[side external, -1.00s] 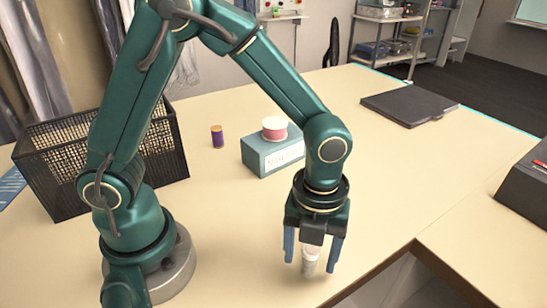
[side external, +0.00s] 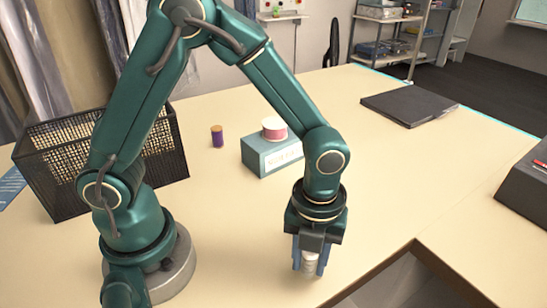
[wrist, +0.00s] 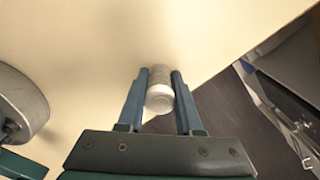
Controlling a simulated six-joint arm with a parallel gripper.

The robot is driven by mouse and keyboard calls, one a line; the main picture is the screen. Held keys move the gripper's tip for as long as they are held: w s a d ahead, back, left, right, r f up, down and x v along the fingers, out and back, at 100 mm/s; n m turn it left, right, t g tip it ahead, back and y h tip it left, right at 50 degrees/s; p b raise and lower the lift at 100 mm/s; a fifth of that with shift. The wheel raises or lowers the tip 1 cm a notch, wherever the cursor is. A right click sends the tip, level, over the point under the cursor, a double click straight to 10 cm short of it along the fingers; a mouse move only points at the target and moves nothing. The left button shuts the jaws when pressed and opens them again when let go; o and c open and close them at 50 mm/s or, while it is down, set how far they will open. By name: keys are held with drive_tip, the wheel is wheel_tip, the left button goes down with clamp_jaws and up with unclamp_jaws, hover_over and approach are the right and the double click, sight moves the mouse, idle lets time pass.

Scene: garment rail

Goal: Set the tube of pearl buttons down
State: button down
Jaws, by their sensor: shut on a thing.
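The tube of pearl buttons (side external: 310,264) is a small pale cylinder with a whitish cap. My gripper (side external: 311,266) is shut on it, with one blue finger on each side. In the wrist view the tube (wrist: 159,92) sits between the two fingertips (wrist: 160,84). The tube looks upright and is low over the table near its front edge. I cannot tell whether its base touches the table top. The fingers hide part of its sides.
A blue-grey box (side external: 268,157) carries a pink spool (side external: 274,129). A purple spool (side external: 217,137) stands to its left. A black mesh basket (side external: 60,180) is at the left, and a dark flat folder (side external: 408,107) lies at the back right. The table's edge is close by.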

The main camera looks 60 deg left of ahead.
drive_tip(key=shift+r, duration=0.6)
drive_tip(key=r, duration=0.1)
drive_tip(key=a+r, duration=0.1)
drive_tip(key=r, duration=0.1)
drive_tip(key=shift+w+r, duration=0.1)
drive_tip(key=shift+r, duration=0.15)
drive_tip(key=a+r, duration=0.6)
drive_tip(key=a, duration=0.4)
drive_tip(key=n, duration=1)
approach(221, 186)
wheel_tip(221, 186, down, 6)
drive_tip(key=shift+a+f, duration=0.1)
drive_tip(key=shift+f, duration=0.15)
drive_tip(key=c, duration=0.6)
unclamp_jaws()
